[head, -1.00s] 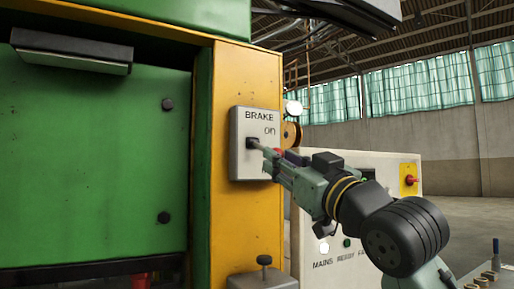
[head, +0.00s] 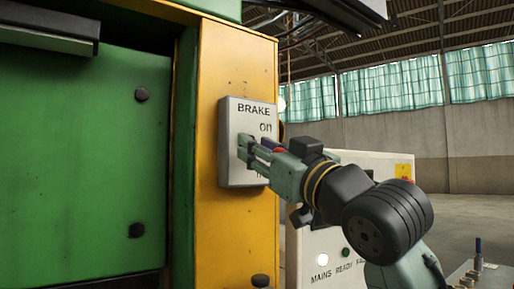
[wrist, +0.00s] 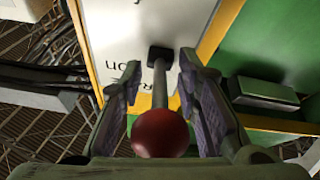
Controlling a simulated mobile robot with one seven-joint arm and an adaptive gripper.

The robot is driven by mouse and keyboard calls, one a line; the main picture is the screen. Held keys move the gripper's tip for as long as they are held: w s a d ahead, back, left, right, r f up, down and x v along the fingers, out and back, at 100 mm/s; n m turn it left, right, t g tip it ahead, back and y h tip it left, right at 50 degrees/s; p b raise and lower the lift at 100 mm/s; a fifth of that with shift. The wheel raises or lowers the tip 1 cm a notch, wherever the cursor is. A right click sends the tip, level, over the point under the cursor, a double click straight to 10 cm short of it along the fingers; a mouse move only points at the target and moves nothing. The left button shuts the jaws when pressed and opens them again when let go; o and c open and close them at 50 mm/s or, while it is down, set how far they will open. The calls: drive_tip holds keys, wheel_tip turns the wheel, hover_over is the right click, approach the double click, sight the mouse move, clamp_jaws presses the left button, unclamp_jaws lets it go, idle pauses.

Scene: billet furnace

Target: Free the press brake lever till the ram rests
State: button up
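The brake lever is a grey shaft with a dark red ball knob (wrist: 160,133), standing out from a dark pivot on the grey BRAKE box (head: 231,172). In the head view only a bit of the red knob (head: 278,151) shows between parts of my gripper. My gripper (head: 247,150) is at the box face with its fingers around the lever. In the wrist view my gripper (wrist: 160,68) is open, one finger on each side of the shaft, with a gap on both sides. The word "ON" shows above the lever; the lower lettering is mostly hidden. The ram is not clearly identifiable.
The box is on a yellow press column (head: 208,225) beside a large green panel (head: 75,165). A pale cabinet (head: 378,163) marked MAINS and READY stands behind my arm. A dark knob (head: 261,281) sits low on the column.

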clamp_jaws()
idle(0.8)
